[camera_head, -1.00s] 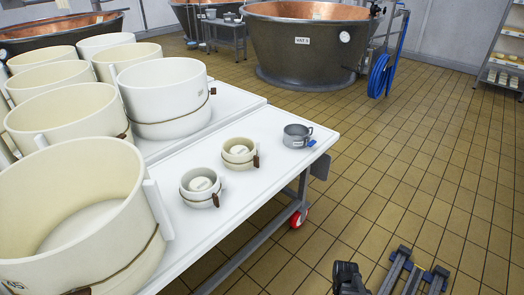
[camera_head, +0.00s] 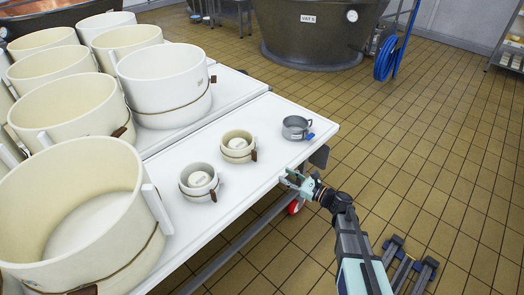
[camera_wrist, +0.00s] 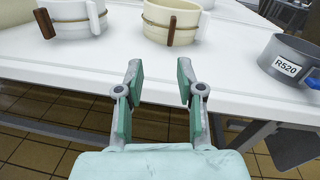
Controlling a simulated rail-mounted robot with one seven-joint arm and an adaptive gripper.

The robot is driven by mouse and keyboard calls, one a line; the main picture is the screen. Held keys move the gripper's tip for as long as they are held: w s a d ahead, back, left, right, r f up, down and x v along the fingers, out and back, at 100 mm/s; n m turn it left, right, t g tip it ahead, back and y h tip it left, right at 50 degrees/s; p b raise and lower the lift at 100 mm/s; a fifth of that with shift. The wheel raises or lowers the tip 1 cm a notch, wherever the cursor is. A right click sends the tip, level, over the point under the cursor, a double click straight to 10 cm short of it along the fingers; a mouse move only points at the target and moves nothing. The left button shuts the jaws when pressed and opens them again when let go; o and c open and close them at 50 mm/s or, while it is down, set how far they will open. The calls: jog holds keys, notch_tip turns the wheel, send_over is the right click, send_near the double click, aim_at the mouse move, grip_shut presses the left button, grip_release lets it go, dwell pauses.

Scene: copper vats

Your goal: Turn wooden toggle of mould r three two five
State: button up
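Two small round moulds stand on the white table: a whitish one (camera_head: 189,188) and a cream one (camera_head: 234,155). Each has a band and a wooden toggle; these are the whitish mould's toggle (camera_head: 213,196) and the cream mould's toggle (camera_head: 254,155). The wrist view shows the whitish mould's toggle (camera_wrist: 44,23) at upper left and the cream mould's toggle (camera_wrist: 183,31) near the top centre. I cannot read R325 on any mould. My gripper (camera_head: 285,180) is at the table's front edge, in front of the cream mould. Its fingers (camera_wrist: 160,82) are apart with nothing between them.
A grey metal jug (camera_head: 296,132) labelled R520 with a blue tab stands right of the cream mould. Large cream moulds (camera_head: 75,125) with toggles crowd the left. A vat (camera_head: 308,38) and blue hose (camera_head: 386,58) stand behind. The floor right of the table is open.

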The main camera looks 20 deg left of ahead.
jog(key=w+m+t, duration=0.1)
jog(key=m, duration=0.1)
send_near(256, 153)
jog(key=x, duration=1)
jog(key=shift+w+f, duration=0.1)
jog(key=shift+f, duration=0.05)
grip_shut()
